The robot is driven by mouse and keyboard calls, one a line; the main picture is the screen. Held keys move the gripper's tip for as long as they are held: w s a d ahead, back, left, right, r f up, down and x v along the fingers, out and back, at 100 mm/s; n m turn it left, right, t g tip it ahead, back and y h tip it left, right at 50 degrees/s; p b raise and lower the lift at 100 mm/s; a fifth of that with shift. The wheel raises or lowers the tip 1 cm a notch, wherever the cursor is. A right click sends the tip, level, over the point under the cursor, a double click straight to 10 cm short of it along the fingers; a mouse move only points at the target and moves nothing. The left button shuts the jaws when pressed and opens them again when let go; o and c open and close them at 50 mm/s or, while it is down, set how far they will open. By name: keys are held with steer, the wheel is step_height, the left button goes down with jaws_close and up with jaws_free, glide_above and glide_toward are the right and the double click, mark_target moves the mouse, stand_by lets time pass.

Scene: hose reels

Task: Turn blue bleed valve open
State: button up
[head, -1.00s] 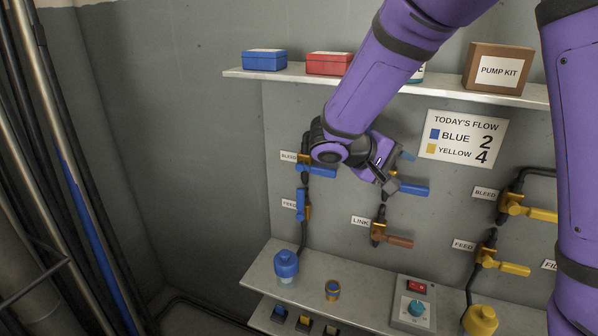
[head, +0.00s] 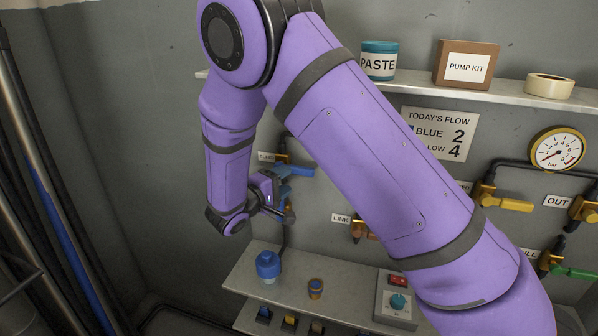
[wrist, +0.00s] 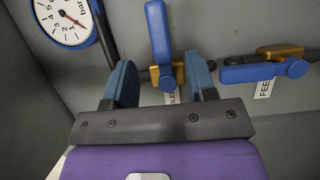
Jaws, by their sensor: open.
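The blue bleed valve has an orange-brass body and a blue lever (wrist: 158,32). In the wrist view the lever stands upright in the picture, beyond and between my fingertips. A partly hidden label sits below it. In the head view the lever (head: 302,170) points right, beside its BLEED label (head: 266,157). My gripper (wrist: 162,65) is open and empty, its two blue-grey fingers apart on either side of the valve's line. I cannot tell whether a finger touches it. In the head view my gripper (head: 284,190) is at the wall, partly covering the valves.
The blue feed valve (wrist: 255,73) is at right in the wrist view, with its lever across the picture. A gauge (wrist: 64,20) is at upper left. A lower shelf (head: 330,278) holds a blue bottle (head: 268,266). The yellow bleed valve (head: 505,203) is farther right.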

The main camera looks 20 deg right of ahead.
mark_target(299, 172)
steer(key=x, duration=0.7)
steer(key=shift+d, duration=0.25)
jaws_close()
